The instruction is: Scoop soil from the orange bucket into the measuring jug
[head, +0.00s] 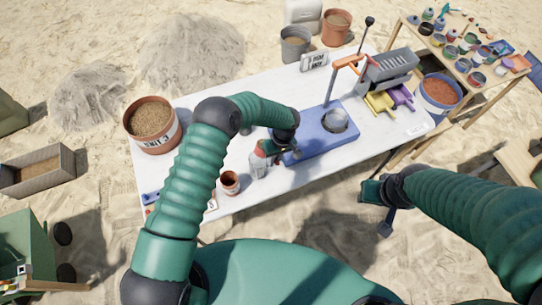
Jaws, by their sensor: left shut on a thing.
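An orange-brown bucket (167,141) with a white label stands at the table's left end, filled with brown soil (150,118). My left gripper (287,151) is over the middle of the table, right of the bucket and well apart from it. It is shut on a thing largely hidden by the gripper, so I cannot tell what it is. A pale grey container with a red top (258,163) stands just left of the gripper; I cannot tell whether it is the measuring jug. No scoop is clearly visible. My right gripper (387,222) hangs off the table's front edge, its jaws unclear.
A small brown cup (230,183) stands near the front edge. A grey machine (388,70) with yellow and purple parts stands at the right. Another orange bucket (335,32) is behind the table.

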